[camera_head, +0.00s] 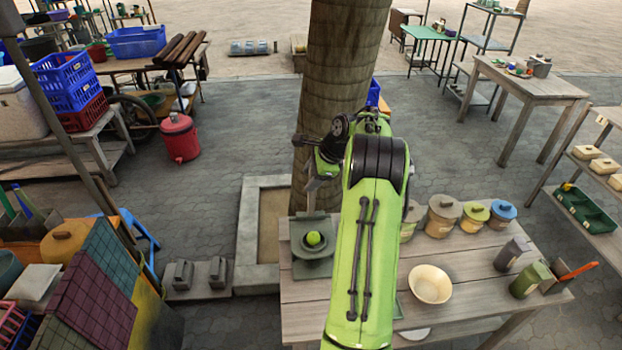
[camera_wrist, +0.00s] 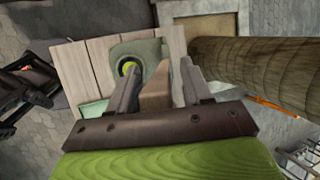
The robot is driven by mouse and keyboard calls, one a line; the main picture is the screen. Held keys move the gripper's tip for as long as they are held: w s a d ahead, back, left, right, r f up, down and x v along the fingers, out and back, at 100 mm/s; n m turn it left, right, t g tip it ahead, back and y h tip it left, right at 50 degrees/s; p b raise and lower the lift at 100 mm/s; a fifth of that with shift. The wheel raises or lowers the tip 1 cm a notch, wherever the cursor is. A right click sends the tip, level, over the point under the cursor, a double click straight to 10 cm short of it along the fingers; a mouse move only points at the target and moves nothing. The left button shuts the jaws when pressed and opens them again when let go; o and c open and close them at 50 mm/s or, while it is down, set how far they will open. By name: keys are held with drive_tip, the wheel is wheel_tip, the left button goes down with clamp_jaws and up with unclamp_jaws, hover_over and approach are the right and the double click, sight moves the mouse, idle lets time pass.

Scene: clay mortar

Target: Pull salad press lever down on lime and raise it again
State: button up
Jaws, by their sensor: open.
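A bright green lime (camera_head: 313,238) rests in the round cup of a grey-green salad press (camera_head: 310,268) at the left end of the wooden table. In the wrist view the lime (camera_wrist: 131,69) shows in the press cup (camera_wrist: 144,48), just beyond the left finger. My gripper (camera_wrist: 162,66) is open, with its two grey fingers apart. A brownish block, seemingly the press lever (camera_wrist: 157,92), shows between the fingers; contact cannot be told. In the head view my green arm reaches over the table and its wrist is above the press; the fingers and lever are hard to make out there.
A thick trunk (camera_head: 337,90) stands just behind the press; it also shows at the right in the wrist view (camera_wrist: 240,62). A cream bowl (camera_head: 430,284), lidded jars (camera_head: 443,215) and canisters (camera_head: 531,279) stand on the table (camera_head: 470,260) to the right.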

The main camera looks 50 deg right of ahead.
drive_tip(key=shift+f, duration=0.1)
clamp_jaws()
idle(0.4)
